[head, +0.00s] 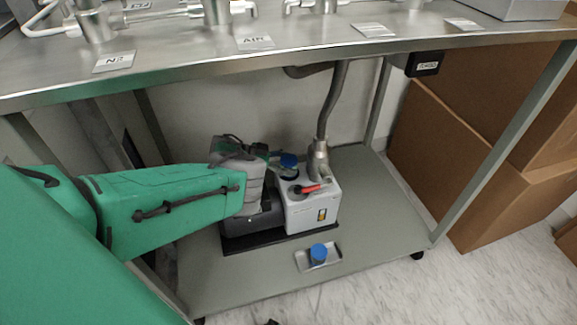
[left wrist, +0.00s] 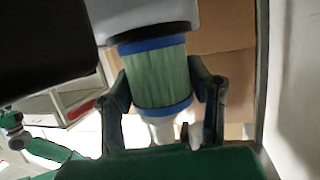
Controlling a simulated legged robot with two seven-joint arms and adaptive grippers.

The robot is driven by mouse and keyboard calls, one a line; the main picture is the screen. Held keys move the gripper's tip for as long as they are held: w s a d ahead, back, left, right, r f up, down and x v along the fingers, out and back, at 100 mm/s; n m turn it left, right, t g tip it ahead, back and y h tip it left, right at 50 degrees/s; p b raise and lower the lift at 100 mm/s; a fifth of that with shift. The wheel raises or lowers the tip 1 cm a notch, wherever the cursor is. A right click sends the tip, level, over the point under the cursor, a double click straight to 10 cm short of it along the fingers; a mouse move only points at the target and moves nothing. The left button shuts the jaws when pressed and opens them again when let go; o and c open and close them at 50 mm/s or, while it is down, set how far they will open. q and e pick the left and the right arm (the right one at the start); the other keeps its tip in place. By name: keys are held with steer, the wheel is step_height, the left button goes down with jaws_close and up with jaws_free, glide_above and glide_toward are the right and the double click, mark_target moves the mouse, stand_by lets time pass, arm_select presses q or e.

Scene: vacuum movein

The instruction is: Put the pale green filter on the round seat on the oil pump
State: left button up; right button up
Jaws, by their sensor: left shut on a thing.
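The pale green filter (left wrist: 158,80) has a blue band at each end. In the left wrist view it stands between the two fingers of my left gripper (left wrist: 162,85), which is shut on it. In the head view, the filter's blue end (head: 288,160) shows above the oil pump (head: 312,207), just past my left wrist. The filter's other end is at a grey part with a dark rim (left wrist: 150,33); I cannot tell whether they touch. The round seat is hidden in the head view by my gripper and the filter.
A small tray (head: 305,262) with a blue-topped item (head: 318,252) lies on the lower shelf (head: 395,235). The steel tabletop (head: 290,58) is overhead; cardboard boxes (head: 470,165) stand right.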

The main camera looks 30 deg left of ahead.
arm_select(q)
steer(key=shift+d, duration=0.3)
steer(key=o, duration=1)
steer(key=shift+f, duration=0.1)
steer(key=shift+o, duration=1.4)
steer(key=shift+a, duration=0.2)
steer(key=shift+a+f, duration=0.15)
steer(key=shift+a, duration=0.1)
steer(key=shift+d+r, duration=0.1)
steer(key=shift+r, duration=0.1)
steer(key=p+v, duration=0.4)
steer(key=v, duration=0.8)
steer(key=shift+d+p, duration=0.15)
steer(key=shift+p, duration=0.2)
arm_select(e)
step_height(320, 180, up, 5)
steer(key=shift+d+f, duration=0.1)
steer(key=shift+d, duration=0.05)
arm_select(q)
steer(key=shift+r, duration=0.15)
